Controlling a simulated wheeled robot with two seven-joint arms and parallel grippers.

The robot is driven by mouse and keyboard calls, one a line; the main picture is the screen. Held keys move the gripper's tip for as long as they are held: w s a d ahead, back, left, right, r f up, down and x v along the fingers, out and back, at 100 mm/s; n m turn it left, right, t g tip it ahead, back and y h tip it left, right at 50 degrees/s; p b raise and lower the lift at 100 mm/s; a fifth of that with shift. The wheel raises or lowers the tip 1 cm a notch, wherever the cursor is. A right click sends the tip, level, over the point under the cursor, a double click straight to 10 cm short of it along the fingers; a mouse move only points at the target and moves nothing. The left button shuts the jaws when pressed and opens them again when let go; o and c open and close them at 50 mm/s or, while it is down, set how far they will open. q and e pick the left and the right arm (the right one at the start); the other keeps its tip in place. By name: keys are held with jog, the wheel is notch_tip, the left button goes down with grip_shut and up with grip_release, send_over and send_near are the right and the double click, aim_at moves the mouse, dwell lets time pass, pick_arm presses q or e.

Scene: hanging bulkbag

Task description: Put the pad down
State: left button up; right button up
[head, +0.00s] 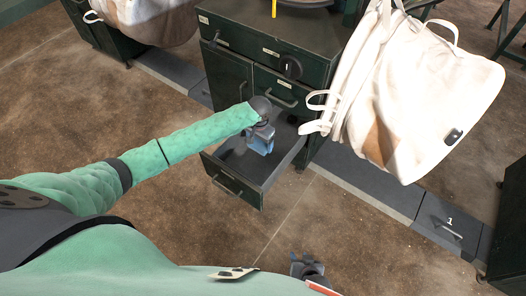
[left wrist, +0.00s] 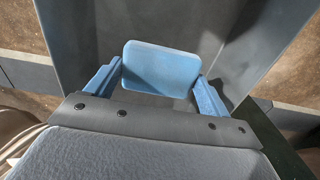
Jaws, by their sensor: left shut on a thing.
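My left gripper (head: 261,136) reaches down into an open drawer (head: 222,181) of the dark green cabinet. In the left wrist view, its two blue fingers (left wrist: 158,82) are shut on a light blue rounded pad (left wrist: 160,62), which lies between them over the grey drawer floor. In the head view the pad is hard to tell apart from the blue fingers; whether it touches the drawer floor is unclear. My right gripper (head: 308,268) is low at the bottom of the head view, away from the drawer; its jaws are too unclear to read.
A grey floor-level unit (head: 440,218) runs along the right. The brown floor in front is clear.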

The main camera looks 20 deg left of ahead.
aim_at(260, 143)
pick_arm(q)
notch_tip(260, 143, down, 8)
jog(key=shift+r+b, duration=0.25)
jog(key=shift+b, duration=0.2)
jog(key=shift+f, duration=0.1)
jog(key=shift+f, duration=0.15)
jog(key=o, duration=0.9)
notch_tip(260, 143, up, 12)
jog(key=shift+r+p, duration=0.15)
jog(key=shift+p, duration=0.6)
